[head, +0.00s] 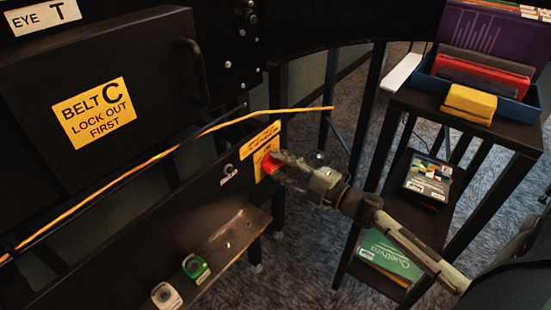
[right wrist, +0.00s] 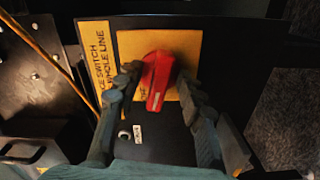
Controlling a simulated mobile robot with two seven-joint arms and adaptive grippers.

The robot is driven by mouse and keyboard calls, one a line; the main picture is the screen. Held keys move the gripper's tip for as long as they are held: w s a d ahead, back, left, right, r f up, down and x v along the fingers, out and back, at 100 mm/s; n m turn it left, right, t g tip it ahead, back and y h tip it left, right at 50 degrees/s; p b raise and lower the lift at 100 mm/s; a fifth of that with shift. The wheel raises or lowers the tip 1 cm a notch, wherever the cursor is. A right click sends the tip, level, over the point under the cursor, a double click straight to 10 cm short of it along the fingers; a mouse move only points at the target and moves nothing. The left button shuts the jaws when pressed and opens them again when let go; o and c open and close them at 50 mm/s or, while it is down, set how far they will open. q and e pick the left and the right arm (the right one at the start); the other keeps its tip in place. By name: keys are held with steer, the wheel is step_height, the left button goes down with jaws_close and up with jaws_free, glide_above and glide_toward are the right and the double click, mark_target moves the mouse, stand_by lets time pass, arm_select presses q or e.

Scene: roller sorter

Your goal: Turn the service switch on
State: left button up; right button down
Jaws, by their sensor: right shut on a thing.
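The service switch has a red handle (head: 269,163) on a yellow plate (head: 262,152) on the dark panel. In the right wrist view the red handle (right wrist: 157,82) stands nearly upright, its lower end tilted slightly left. A yellow label (right wrist: 103,65) beside the plate partly reads "SWITCH" and "WHOLE LINE". My right gripper (head: 276,163) reaches in from the right and is shut on the red handle; its fingers (right wrist: 160,84) lie on either side of it. The fingers hide part of the plate and its markings. My left gripper is not in view.
A yellow cord (head: 150,160) runs across the front, above the panel. A green padlock (head: 195,267) and a white one (head: 166,296) sit on the ledge (head: 235,235). A dark shelf stand (head: 470,126) with a blue bin (head: 516,110) stands right, close to my right arm.

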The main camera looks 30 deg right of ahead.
steer(key=shift+w+a+r+m, duration=0.1)
steer(key=shift+w+r+m, duration=0.05)
steer(key=shift+m, duration=0.45)
steer(key=shift+w+a+r+m, duration=0.1)
steer(key=shift+w+m, duration=0.05)
steer(key=shift+m, duration=0.45)
steer(key=m, duration=0.5)
steer(key=shift+m, duration=0.3)
steer(key=m, duration=0.9)
steer(key=c, duration=1.4)
jaws_free()
steer(key=shift+w+a, duration=0.1)
steer(key=shift+c, duration=0.2)
steer(key=shift+w+a, duration=0.1)
steer(key=shift+w, duration=0.15)
steer(key=shift+s, duration=0.15)
